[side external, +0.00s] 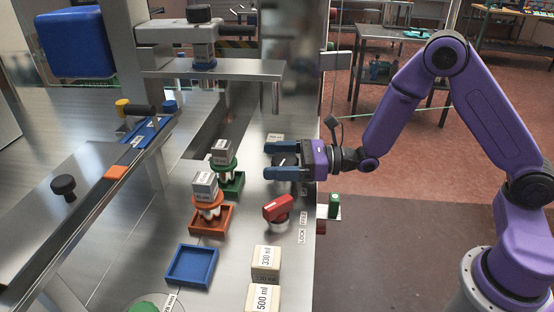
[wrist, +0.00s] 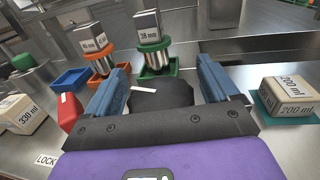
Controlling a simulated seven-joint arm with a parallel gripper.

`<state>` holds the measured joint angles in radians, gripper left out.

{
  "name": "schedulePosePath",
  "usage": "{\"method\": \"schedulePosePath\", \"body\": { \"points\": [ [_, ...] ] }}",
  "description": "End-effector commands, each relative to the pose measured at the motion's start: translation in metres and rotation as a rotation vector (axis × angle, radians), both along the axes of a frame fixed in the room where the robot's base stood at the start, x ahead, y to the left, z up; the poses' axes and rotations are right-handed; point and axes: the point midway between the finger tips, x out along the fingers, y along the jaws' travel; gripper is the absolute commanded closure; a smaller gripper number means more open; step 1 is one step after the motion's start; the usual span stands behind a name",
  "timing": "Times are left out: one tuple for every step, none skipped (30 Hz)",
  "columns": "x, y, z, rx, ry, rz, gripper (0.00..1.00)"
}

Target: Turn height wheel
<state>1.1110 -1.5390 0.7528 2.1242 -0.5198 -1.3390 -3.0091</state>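A black wheel (wrist: 163,98) with a white pointer mark sits between the fingers of my gripper (wrist: 163,82) in the wrist view. In the side external view the dark wheel (side external: 285,160) shows partly between the two blue fingers of my gripper (side external: 270,160), low over the steel table's right edge. The fingers are wide apart, one on each side of the wheel. A narrow gap seems to lie between wheel and fingers; I cannot tell if either finger touches it. The wheel's lower part is hidden by my gripper.
A red lever (side external: 278,207) by a LOCK/FREE label stands close to my gripper. Labelled change parts stand in an orange tray (side external: 211,222) and a green tray (side external: 230,186); a blue tray (side external: 192,265) is empty. Blocks marked 330 ml (side external: 266,262), 500 ml (side external: 263,299) and 200 ml (wrist: 287,97) stand around.

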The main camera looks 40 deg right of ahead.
Motion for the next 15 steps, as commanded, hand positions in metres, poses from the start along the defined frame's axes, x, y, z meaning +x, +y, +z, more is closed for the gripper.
{"method": "schedulePosePath", "body": {
  "points": [
    [0.0000, 0.0003, 0.0001, -0.001, -0.001, 0.001, 0.12],
    [0.0000, 0.0004, 0.0001, -0.001, -0.001, 0.001, 0.12],
    [-0.0001, 0.0004, 0.0002, -0.001, -0.001, 0.001, 0.12],
    [0.0000, 0.0005, 0.0002, 0.000, -0.001, 0.001, 0.12],
    [0.0000, 0.0005, 0.0002, 0.000, -0.001, 0.001, 0.12],
    [0.0000, 0.0005, 0.0002, 0.000, -0.001, 0.001, 0.12],
    [0.0001, 0.0006, 0.0002, 0.000, -0.001, 0.002, 0.12],
    [0.0000, 0.0006, 0.0002, 0.000, -0.001, 0.003, 0.12],
    [0.0000, 0.0006, 0.0002, -0.001, -0.001, 0.005, 0.12],
    [-0.0001, 0.0008, 0.0002, -0.001, -0.001, 0.009, 0.12],
    [-0.0003, 0.0011, 0.0002, -0.001, -0.001, 0.013, 0.12],
    [-0.0002, 0.0011, 0.0002, 0.000, -0.001, 0.018, 0.12],
    [-0.0001, 0.0011, 0.0003, 0.000, -0.001, 0.023, 0.12],
    [-0.0001, 0.0011, 0.0004, 0.000, -0.001, 0.029, 0.12],
    [-0.0004, 0.0015, 0.0004, 0.000, -0.002, 0.039, 0.12]
  ]
}}
